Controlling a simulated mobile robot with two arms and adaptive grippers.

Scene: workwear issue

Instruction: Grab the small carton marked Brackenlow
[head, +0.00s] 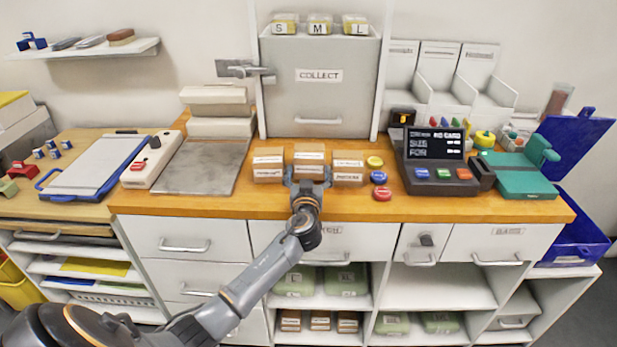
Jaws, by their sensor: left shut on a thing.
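Three small brown cartons with white labels stand in a row at the front of the wooden counter: a left carton (268,163), a middle carton (309,158) and a right carton (348,168). The printing on their labels is too small to read, so I cannot tell which is marked Brackenlow. My left gripper (308,176) is at the middle carton, with one finger on each side of it, shut on it. The fingers and wrist hide the lower front of that carton. My right gripper is not in view.
Yellow, blue and red discs (380,177) lie just right of the cartons, beside a dark display terminal (434,150). A metal plate (200,167) lies to the left. The grey COLLECT cabinet (319,100) stands behind. More cartons (320,320) sit on a low shelf.

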